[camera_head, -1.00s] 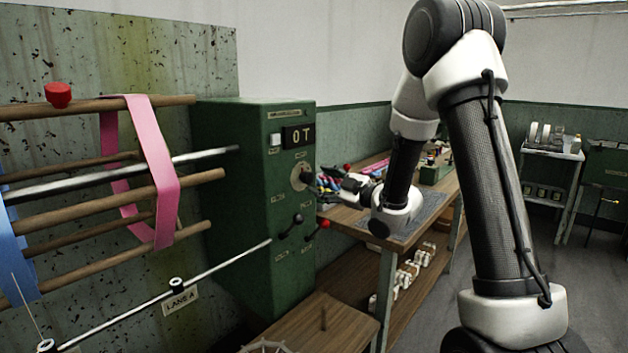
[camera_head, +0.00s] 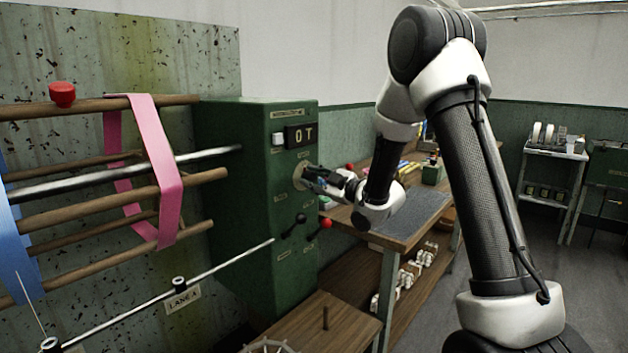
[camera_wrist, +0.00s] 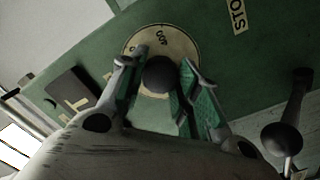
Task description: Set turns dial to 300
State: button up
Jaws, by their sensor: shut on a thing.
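The turns dial (camera_head: 299,178) is a pale round plate with a dark knob on the front of the green machine cabinet (camera_head: 262,225). In the wrist view the dial plate (camera_wrist: 184,44) shows partly, with dark marks on it, and the dark round knob (camera_wrist: 159,74) sits between my two fingers. My gripper (camera_head: 309,178) is at the dial and shut on the knob. In the wrist view my gripper (camera_wrist: 165,82) has a finger on each side of the knob. The dial's pointer and most of its numbers are hidden or too small to read.
A display (camera_head: 299,136) above the dial reads "0T", with a white button (camera_head: 278,139) beside it. Below are a black-knobbed lever (camera_head: 300,219) and a red-knobbed lever (camera_head: 326,224). A wooden workbench (camera_head: 400,238) stands to the right. A reel with a pink band (camera_head: 160,170) is at left.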

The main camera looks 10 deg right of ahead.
jog(key=shift+m, duration=0.4)
jog(key=m, duration=0.4)
jog(key=shift+m, duration=0.4)
jog(key=m, duration=0.6)
jog(key=shift+g, duration=0.3)
jog(key=o, duration=1.1)
jog(key=shift+c, duration=0.2)
jog(key=shift+d, duration=0.1)
